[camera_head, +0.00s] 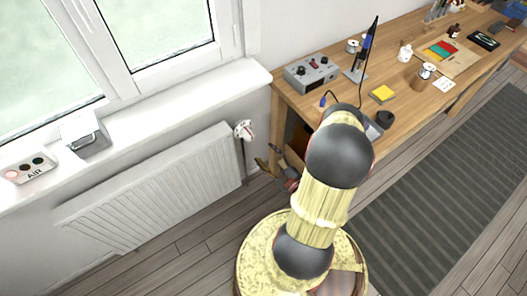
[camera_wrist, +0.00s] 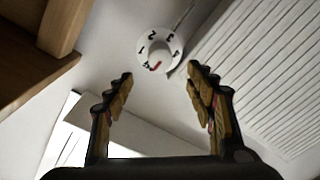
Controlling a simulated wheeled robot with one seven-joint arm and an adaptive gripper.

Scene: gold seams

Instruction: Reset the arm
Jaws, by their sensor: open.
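My gripper (camera_wrist: 160,78) is open, its two dark fingers with gold-brown pads standing apart with nothing between them. In the head view my gripper (camera_head: 268,157) is small and partly hidden by my arm, low beside the bench's near end. A white radiator valve knob (camera_wrist: 142,52) with black numbers and a red mark lies just beyond the fingertips in the wrist view, apart from them. The knob (camera_head: 244,130) also shows in the head view at the radiator's right end, up and left of my gripper.
The white radiator (camera_head: 150,190) hangs under the window sill (camera_head: 150,114). The wooden workbench (camera_head: 340,104) runs along the right, bearing a grey control box (camera_head: 311,73) and several small items. A dark striped rug (camera_head: 440,190) covers the floor in front of it.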

